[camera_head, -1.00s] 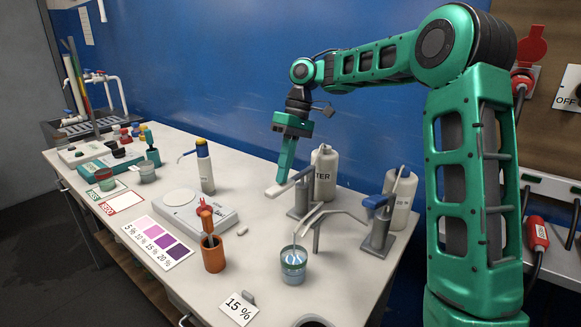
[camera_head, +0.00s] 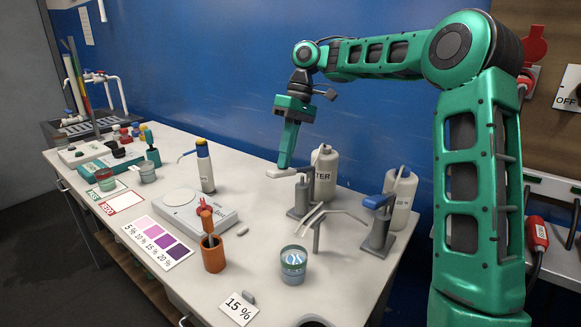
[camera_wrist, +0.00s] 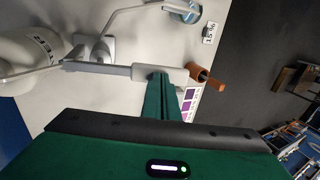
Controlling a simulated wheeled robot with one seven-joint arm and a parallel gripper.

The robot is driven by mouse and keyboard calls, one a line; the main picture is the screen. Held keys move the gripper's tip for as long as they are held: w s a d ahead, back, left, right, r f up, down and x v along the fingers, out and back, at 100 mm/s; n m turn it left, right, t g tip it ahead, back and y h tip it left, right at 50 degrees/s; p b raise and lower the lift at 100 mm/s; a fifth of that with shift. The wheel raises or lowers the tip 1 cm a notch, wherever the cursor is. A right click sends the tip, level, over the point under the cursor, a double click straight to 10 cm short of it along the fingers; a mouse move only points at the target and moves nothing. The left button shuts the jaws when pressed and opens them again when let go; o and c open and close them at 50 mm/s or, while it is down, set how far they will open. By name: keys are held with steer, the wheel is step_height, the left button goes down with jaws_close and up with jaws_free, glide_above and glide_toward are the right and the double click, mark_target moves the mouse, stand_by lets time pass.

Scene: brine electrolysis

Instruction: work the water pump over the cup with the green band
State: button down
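The water pump (camera_head: 298,195) stands at the back right of the bench, beside a white bottle (camera_head: 325,172) whose label partly reads "TER". Its pale lever handle (camera_head: 285,173) is about level; it also shows in the wrist view (camera_wrist: 125,69). My gripper (camera_head: 285,165) is shut and empty, with its green fingertips at the lever's outer end. In the wrist view, the fingers (camera_wrist: 162,82) lie close together against the lever; exact contact is hard to tell.
A second pump (camera_head: 378,232) with a blue handle and its bottle (camera_head: 402,195) stand to the right. An orange pot (camera_head: 213,257), a scale (camera_head: 197,212), a colour chart (camera_head: 157,243) and a "15 %" card (camera_head: 239,308) lie left of the cup.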

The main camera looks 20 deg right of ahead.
mark_target(290, 168)
steer(key=shift+v, duration=2.8)
